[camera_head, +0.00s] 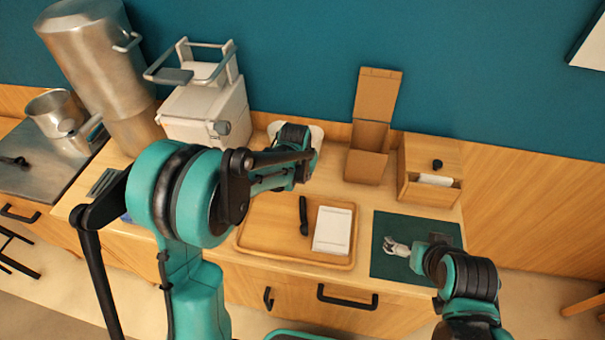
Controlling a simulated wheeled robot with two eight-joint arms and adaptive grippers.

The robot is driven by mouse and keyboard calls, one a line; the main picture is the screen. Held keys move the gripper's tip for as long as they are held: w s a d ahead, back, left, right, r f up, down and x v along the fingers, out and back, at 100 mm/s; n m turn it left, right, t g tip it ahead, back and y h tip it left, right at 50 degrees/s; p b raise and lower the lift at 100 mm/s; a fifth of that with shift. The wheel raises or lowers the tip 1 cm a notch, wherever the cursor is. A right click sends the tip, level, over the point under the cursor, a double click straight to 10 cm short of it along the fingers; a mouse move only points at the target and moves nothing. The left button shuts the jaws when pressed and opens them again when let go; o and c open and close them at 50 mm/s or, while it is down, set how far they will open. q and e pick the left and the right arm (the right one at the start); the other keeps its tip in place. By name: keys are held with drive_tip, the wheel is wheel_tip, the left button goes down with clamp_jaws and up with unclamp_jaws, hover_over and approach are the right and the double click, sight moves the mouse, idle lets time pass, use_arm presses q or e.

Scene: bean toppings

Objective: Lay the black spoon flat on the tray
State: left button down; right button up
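The black spoon (303,216) is on the wooden tray (250,236), with its long side running up and down the picture. It appears to lie flat there, left of a white rectangular item (333,230). My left gripper (300,172) is beyond the spoon, near the tray's far edge, and looks apart from it. Its fingers are too small and dark to read. My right gripper (418,256) is low over the dark green mat (388,223), right of the tray, beside a small silvery object (396,247). Whether it holds that object is unclear.
A cardboard-coloured box (368,150) and a wooden box (430,160) stand behind the tray and mat. A white container (205,110) and large metal pot (92,55) stand at the left. A white dish (316,134) is partly hidden behind my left arm.

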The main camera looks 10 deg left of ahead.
sight(302, 197)
use_arm(q)
drive_tip(key=b+x, duration=0.1)
drive_tip(key=x, duration=0.5)
drive_tip(key=shift+b, duration=0.3)
drive_tip(key=s, duration=0.3)
drive_tip(key=shift+s+a+r, duration=0.25)
drive_tip(key=shift+s+r, duration=0.05)
drive_tip(key=shift+s, duration=0.25)
drive_tip(key=shift+s+a+b, duration=0.15)
drive_tip(key=shift+s+b, duration=0.2)
drive_tip(key=shift+s, duration=0.8)
